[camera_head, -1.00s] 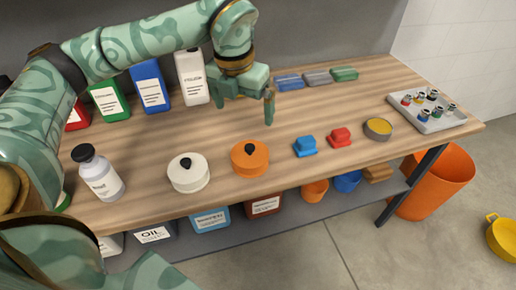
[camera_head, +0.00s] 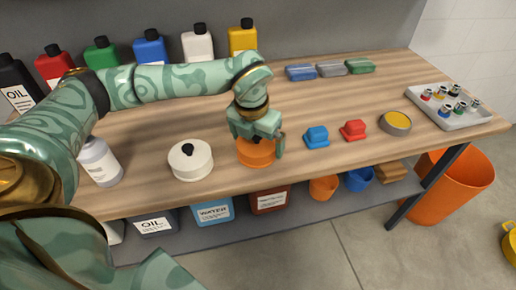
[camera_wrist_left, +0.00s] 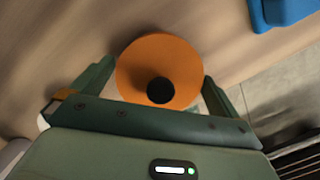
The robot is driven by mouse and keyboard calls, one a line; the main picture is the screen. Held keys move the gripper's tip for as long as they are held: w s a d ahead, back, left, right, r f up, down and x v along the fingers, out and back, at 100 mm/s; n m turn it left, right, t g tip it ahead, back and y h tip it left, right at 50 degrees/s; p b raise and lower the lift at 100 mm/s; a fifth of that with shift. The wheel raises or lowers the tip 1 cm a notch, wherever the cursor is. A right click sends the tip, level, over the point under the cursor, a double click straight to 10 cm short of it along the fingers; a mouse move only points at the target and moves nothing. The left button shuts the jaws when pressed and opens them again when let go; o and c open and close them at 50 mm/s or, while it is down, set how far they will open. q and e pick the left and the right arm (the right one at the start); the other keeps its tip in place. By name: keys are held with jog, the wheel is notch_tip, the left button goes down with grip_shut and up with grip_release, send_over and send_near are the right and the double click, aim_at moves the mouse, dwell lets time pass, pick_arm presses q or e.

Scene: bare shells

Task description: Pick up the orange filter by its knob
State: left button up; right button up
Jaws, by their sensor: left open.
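The orange filter (camera_head: 257,156) is a round orange disc on the wooden bench, between the white filter and the blue block. My left gripper (camera_head: 258,146) is over it and hides its top in the head view. In the left wrist view the orange filter (camera_wrist_left: 155,58) lies beyond the open fingers of the left gripper (camera_wrist_left: 158,82), one finger to each side. Its black knob (camera_wrist_left: 160,91) lies between the fingers, close to the palm edge in the picture, with gaps on both sides. My right gripper is not in view.
A white filter (camera_head: 190,160) with a black knob stands to the left. A blue block (camera_head: 316,137) and a red block (camera_head: 353,130) are to the right. A grey tray (camera_head: 432,108) sits at the far right. Several bottles line the back.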

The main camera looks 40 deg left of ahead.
pick_arm(q)
jog(key=shift+r, duration=0.1)
jog(key=shift+c, duration=0.7)
jog(key=c, duration=0.7)
jog(key=shift+o, duration=0.2)
